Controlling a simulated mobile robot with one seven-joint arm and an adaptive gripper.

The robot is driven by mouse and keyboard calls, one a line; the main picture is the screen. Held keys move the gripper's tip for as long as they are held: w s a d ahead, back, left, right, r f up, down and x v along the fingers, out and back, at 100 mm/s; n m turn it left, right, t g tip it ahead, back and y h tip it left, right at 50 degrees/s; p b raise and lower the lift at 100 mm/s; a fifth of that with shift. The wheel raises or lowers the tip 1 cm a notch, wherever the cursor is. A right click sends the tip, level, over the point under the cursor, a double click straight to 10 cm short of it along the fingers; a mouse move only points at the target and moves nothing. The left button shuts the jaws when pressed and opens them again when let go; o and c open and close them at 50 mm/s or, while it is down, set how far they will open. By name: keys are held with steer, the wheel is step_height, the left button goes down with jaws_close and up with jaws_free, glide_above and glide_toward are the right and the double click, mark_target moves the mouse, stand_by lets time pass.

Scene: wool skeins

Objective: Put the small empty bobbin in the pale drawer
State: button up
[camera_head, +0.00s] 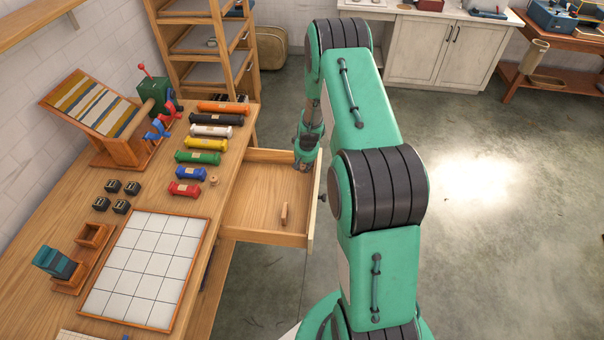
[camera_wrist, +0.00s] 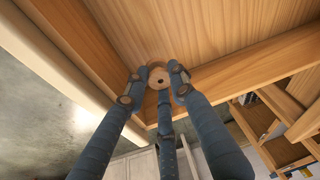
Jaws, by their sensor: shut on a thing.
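The pale wooden drawer (camera_head: 262,239) is pulled out from the bench, and its floor also shows in the wrist view (camera_wrist: 205,30). My gripper (camera_head: 304,166) is inside the drawer's far right corner area. In the wrist view my gripper (camera_wrist: 158,92) has its fingers closed around a small round wooden bobbin (camera_wrist: 158,76) with a dark centre hole and no wool on it. The bobbin is over the drawer floor; whether it touches the floor I cannot tell. It is hidden in the head view.
A small wooden piece (camera_head: 284,214) is in the drawer's near part. A tiled tray (camera_head: 143,266) lies nearer. The drawer's left part is clear.

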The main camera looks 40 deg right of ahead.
mark_target(304, 168)
steer(key=shift+f, duration=0.1)
steer(key=shift+f+b, duration=0.35)
steer(key=shift+f, duration=1.5)
steer(key=shift+f, duration=0.1)
steer(key=o, duration=0.4)
steer(key=shift+o, duration=0.3)
steer(key=shift+r, duration=0.75)
steer(key=p+v, duration=0.2)
steer(key=v, duration=0.8)
steer(key=shift+s+r, duration=0.3)
steer(key=shift+a, duration=0.1)
